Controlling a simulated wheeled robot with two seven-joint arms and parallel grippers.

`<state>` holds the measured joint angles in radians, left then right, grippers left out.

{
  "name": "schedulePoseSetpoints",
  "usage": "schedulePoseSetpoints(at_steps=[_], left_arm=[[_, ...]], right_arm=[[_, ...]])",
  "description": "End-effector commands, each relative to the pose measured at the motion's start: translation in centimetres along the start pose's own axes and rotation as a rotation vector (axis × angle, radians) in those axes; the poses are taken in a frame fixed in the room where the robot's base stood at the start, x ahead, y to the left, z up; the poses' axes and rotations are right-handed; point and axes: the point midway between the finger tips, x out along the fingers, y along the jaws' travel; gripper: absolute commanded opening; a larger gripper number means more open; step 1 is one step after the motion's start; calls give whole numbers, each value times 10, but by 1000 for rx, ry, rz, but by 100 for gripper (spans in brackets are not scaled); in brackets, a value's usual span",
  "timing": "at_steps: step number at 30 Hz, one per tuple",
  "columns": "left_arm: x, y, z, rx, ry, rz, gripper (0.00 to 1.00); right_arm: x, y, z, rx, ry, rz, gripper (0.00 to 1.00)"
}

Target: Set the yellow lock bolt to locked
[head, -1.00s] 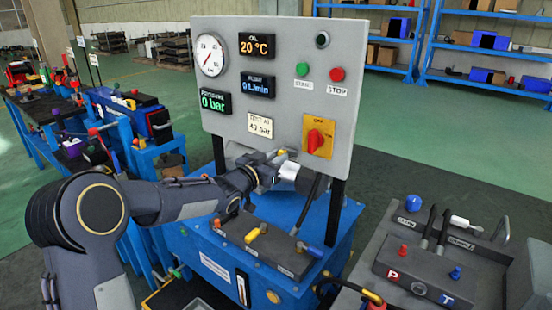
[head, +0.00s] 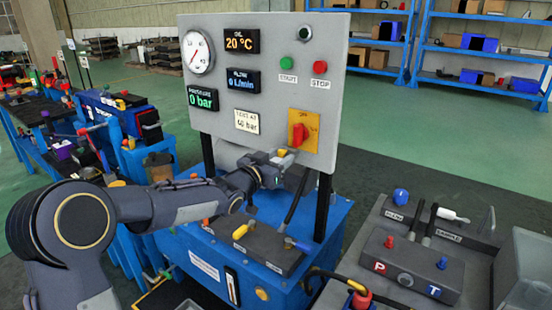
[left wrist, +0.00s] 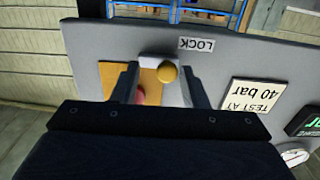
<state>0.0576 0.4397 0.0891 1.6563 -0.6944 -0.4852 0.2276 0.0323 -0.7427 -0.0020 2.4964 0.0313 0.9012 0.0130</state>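The yellow lock bolt shows in the left wrist view as a round yellow knob (left wrist: 168,73) on a pale mount. It sits by the upside-down LOCK label (left wrist: 196,44) and in front of the yellow plate of the red rotary switch (head: 299,134). My left gripper (left wrist: 160,85) is open, with one finger on each side of the knob and visible gaps. In the head view my left gripper (head: 284,168) is just below the switch plate, and it largely hides the bolt. My right gripper is not in view.
The grey panel (head: 262,75) carries a gauge, displays and start and stop buttons. Below it, a blue stand (head: 328,225) bears a dark block with a yellow and a blue handle. A hose (head: 298,200) runs near my gripper. Another dark block (head: 410,265) stands at right.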

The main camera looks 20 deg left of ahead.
Motion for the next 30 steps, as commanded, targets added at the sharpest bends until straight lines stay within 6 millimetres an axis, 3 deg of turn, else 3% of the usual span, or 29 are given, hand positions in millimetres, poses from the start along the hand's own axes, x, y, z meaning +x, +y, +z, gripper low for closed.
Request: schedulePoseSetpoints(at_steps=[11, 22, 30], left_arm=[[-7, -3, -1, 1, 2, -6, 43], [-65, -2, 0, 0, 1, -5, 43], [-78, -1, 0, 0, 1, -2, 43]], right_arm=[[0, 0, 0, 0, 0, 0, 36], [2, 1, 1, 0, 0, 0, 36], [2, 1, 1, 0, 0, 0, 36]])
